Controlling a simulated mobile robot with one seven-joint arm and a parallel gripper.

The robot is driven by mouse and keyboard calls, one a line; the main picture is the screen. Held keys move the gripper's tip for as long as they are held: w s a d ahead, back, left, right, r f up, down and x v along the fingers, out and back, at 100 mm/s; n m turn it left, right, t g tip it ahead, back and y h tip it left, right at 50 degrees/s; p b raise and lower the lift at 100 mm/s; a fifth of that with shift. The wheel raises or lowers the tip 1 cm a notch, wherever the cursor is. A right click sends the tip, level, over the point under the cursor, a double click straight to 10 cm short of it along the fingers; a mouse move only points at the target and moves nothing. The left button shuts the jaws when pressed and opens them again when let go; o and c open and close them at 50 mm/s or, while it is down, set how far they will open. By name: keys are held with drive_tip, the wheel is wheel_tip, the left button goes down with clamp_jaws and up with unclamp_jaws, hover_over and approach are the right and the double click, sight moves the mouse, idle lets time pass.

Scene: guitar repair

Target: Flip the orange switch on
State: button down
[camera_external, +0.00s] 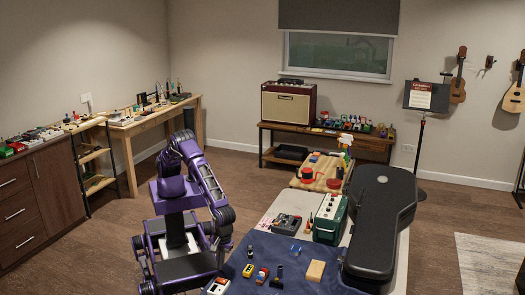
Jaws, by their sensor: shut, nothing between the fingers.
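I cannot make out an orange switch for certain at this size. A green box-shaped unit with a pale front panel (329,218) stands on the workbench, and small red and orange details show by its left side. A dark grey device with knobs (287,223) lies to its left. My purple arm bends down toward the bench's left edge. My gripper (222,247) is small and dark there, shut and empty, apart from the green unit.
A black guitar case (379,225) fills the bench's right side. Small pedals, a wooden block (316,271) and other parts lie on the blue cloth (290,256). A wooden board (311,177) with tools is behind. An amplifier (288,103) stands on the back shelf.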

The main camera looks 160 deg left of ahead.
sight(218, 279)
drive_tip(key=f, duration=0.5)
drive_tip(key=shift+s+d+f, duration=0.3)
drive_tip(key=shift+f, duration=0.1)
